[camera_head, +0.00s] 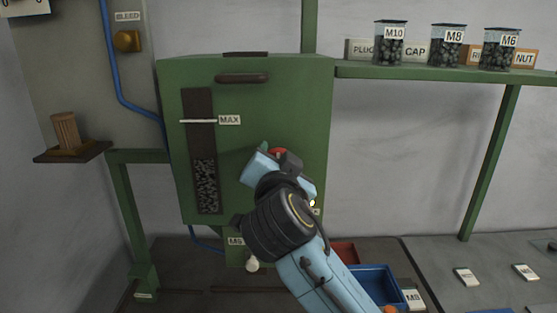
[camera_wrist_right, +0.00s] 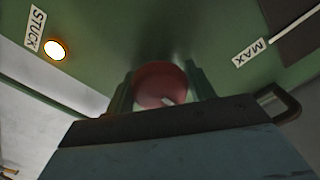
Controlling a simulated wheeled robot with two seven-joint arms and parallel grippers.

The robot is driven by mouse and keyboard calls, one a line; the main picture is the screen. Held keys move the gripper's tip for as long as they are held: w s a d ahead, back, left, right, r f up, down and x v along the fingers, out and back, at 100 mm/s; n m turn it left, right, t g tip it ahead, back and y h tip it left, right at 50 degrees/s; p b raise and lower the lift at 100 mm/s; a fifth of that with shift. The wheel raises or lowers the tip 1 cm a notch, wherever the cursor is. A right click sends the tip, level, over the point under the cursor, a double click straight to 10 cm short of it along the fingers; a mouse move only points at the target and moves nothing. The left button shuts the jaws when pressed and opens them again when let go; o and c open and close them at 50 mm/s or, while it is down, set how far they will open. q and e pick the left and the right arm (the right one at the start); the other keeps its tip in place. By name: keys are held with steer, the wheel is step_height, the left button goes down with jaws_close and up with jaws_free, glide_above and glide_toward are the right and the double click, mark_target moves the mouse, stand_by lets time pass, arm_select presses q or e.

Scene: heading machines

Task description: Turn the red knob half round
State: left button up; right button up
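The red knob (camera_head: 277,152) is on the front of the green machine cabinet (camera_head: 262,100), mostly hidden behind my right gripper in the head view. In the right wrist view the red knob (camera_wrist_right: 160,84) is round with a small pale mark near its lower edge. My right gripper (camera_wrist_right: 161,88) has one finger on each side of the knob, and the knob fills the gap between them. In the head view my right gripper (camera_head: 282,160) reaches the cabinet from below right. My left gripper is not in view.
A lit lamp (camera_wrist_right: 56,50) sits by a STUCK label. A level window (camera_head: 206,185) with a MAX mark is left of the knob. A shelf (camera_head: 430,72) with jars is at right. A blue bin (camera_head: 376,280) stands on the bench below.

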steer(key=c, duration=0.4)
steer(key=shift+o, duration=0.2)
